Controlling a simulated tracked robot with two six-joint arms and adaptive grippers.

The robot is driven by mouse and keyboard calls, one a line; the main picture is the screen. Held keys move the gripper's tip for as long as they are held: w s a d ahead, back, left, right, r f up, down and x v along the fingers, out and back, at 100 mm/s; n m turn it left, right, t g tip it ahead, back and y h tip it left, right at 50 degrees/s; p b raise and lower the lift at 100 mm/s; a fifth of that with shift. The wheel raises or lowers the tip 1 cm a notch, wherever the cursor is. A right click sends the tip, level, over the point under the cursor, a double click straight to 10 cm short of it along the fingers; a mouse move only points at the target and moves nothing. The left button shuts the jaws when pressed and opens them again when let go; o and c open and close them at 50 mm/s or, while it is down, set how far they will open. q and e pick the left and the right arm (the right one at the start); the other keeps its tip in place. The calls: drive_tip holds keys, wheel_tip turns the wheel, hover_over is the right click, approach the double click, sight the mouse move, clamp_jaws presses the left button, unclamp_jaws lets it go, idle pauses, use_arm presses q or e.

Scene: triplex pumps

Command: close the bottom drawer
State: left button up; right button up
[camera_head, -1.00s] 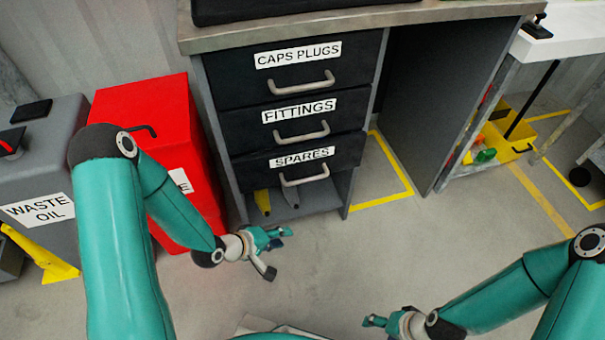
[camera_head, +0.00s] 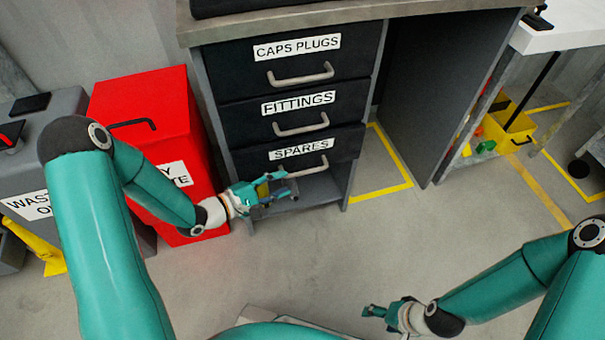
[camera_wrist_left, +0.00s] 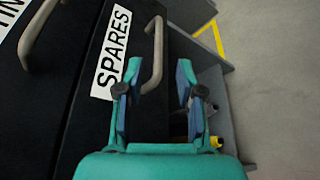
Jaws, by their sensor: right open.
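The bottom drawer (camera_head: 260,162) is black with a white SPARES label and a light bar handle (camera_head: 314,168). Contact is not visible. My right gripper (camera_head: 372,312) is open and empty low over the floor, away from the drawer.
The FITTINGS drawer (camera_head: 240,120) and CAPS PLUGS drawer (camera_head: 235,75) are above. An open shelf space (camera_head: 325,192) lies below. A red bin (camera_head: 150,95) stands close left of the cabinet, near my left forearm. The floor (camera_head: 300,265) in front is clear.

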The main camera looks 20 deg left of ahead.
sight(307, 171)
use_arm(q)
drive_tip(key=b+x, duration=0.2)
drive_tip(key=x, duration=0.7)
clamp_jaws()
